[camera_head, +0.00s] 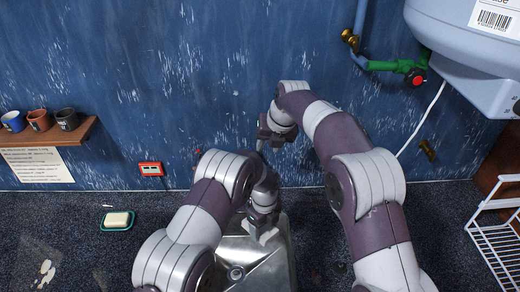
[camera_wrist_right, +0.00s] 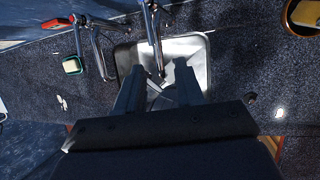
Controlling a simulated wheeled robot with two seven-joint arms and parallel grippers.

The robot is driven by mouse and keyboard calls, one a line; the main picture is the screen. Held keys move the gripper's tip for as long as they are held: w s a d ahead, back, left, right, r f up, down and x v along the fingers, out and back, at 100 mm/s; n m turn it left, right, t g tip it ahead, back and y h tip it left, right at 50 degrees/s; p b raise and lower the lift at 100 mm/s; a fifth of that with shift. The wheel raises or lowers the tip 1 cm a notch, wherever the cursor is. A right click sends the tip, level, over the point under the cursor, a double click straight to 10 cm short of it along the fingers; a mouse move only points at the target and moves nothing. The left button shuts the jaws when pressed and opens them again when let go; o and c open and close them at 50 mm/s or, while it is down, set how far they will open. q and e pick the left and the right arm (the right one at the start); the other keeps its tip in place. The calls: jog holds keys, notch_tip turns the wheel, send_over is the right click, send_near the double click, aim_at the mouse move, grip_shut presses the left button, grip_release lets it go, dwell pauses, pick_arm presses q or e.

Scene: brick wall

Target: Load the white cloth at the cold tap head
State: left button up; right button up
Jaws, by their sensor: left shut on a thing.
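My left gripper (camera_head: 263,218) is low over the metal sink (camera_head: 240,284), shut on a small white piece that looks like the white cloth (camera_head: 266,237). My right gripper (camera_head: 276,134) is higher, near the blue wall behind the sink. In the right wrist view its two fingers (camera_wrist_right: 158,85) are apart, above the sink basin. Chrome tap parts (camera_wrist_right: 154,40) show there beyond the fingers. In the head view my arms hide most of the tap. I cannot tell which part is the cold tap head.
A soap bar (camera_head: 117,219) lies in a green dish (camera_head: 104,228) left of the sink. A white wire rack (camera_head: 490,235) stands at the right. A water heater (camera_head: 455,45) hangs at upper right. Mugs (camera_head: 39,120) stand on a wall shelf (camera_head: 85,128) at left. The counter left of the sink is mostly clear.

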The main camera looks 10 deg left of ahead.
jog(key=w+d+f+m+t+h, duration=0.1)
jog(key=w+d+f+m+t, duration=0.1)
jog(key=w+d+f, duration=0.45)
jog(key=w+d+f+m+t+h, duration=0.25)
jog(key=d+f, duration=0.45)
jog(key=d, duration=0.5)
jog(key=s+a+r+m+g+y, duration=0.1)
jog(key=s+a+r+y, duration=0.1)
jog(key=s+a+y, duration=0.4)
jog(key=s+a+r+m+y, duration=0.1)
jog(key=s+a+m+y, duration=0.15)
jog(key=a+y, duration=0.6)
jog(key=shift+n+h, duration=0.3)
jog(key=x, duration=1.1)
jog(key=shift+s+a+r, duration=0.1)
jog(key=shift+s+r, duration=0.05)
grip_shut()
